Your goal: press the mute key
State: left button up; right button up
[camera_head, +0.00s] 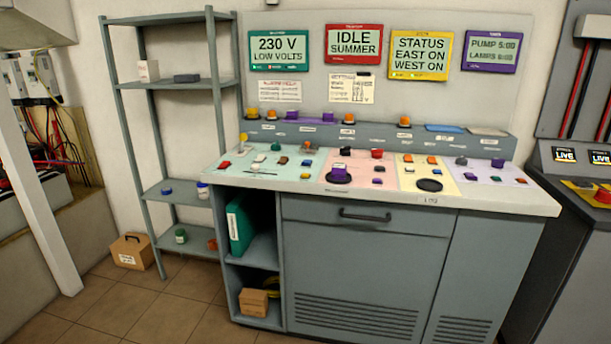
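A grey control desk (360,262) stands in the middle, its top split into teal, pink, yellow and lilac panels. Neither of my grippers is in view.
Signs reading "230 V", "IDLE SUMMER" (354,44) and "STATUS" hang above the desk. A grey shelf rack (186,86) stands left, with a cardboard box (132,251) on the floor. Another dark cabinet (566,240) stands right. The tiled floor (115,310) at front left is clear.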

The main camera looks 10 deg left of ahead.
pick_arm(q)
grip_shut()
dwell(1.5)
